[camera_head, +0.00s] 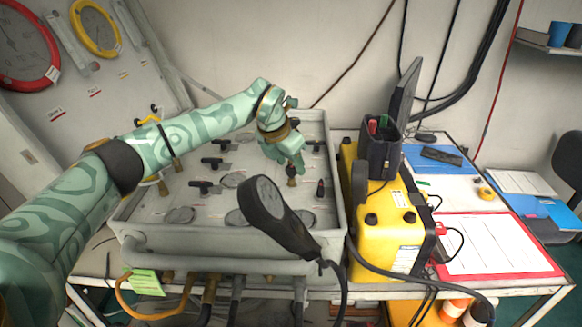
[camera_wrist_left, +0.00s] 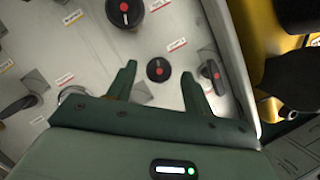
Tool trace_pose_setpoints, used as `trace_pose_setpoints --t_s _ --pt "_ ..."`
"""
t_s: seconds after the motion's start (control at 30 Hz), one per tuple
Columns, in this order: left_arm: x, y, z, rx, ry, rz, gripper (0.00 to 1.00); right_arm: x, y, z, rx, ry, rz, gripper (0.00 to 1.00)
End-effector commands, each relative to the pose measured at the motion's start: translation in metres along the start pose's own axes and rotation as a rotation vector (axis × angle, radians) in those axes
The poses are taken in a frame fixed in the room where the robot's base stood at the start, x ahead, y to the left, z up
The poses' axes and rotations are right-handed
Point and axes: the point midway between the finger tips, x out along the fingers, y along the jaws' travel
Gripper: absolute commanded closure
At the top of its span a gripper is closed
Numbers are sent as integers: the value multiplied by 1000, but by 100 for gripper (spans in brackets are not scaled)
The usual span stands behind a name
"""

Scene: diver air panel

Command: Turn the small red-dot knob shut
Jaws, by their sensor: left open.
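The small red-dot knob (camera_wrist_left: 158,69) is a round black knob with a red dot on the grey panel, in the left wrist view. A larger black knob with a red mark (camera_wrist_left: 125,8) sits above it in that view, and a narrow black handle with a red mark (camera_wrist_left: 212,75) is to its right. My left gripper (camera_wrist_left: 158,76) is open, its two fingers on either side of the small knob with gaps showing. In the head view my left gripper (camera_head: 292,168) points down at the panel's right part. I cannot tell whether the fingertips touch the panel. My right gripper is not in view.
The grey panel box (camera_head: 240,240) holds several black valve handles. A black paddle-shaped object (camera_head: 265,205) on a cable stands at its front. A yellow case (camera_head: 385,235) is close on the right, with a red-edged clipboard (camera_head: 490,245) beyond.

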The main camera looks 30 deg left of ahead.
Motion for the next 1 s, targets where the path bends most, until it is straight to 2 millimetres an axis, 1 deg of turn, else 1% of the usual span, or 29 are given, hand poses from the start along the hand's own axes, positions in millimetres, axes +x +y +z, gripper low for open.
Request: trace_pose_setpoints --t_s 0.03,0.13,0.4,0.43,0.47,0.5,0.57,0.6,0.87,1.0 --pt "6 0 0 0 0 -1 49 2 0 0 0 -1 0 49" --pt "11 0 0 0 -1 -1 49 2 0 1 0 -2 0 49" --pt "12 0 0 0 -1 -1 49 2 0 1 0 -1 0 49" --pt "12 0 0 0 -1 -1 54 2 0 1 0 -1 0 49" --pt "12 0 0 0 -1 -1 63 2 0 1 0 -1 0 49" --pt "12 0 0 0 -1 -1 74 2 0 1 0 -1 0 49" --pt "12 0 0 0 -1 -1 91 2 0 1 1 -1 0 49" --pt "12 0 0 0 -1 -1 92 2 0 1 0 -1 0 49" --pt "11 0 0 16 -1 -8 92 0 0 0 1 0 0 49" --pt "10 1 1 61 -1 -25 92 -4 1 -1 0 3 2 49"
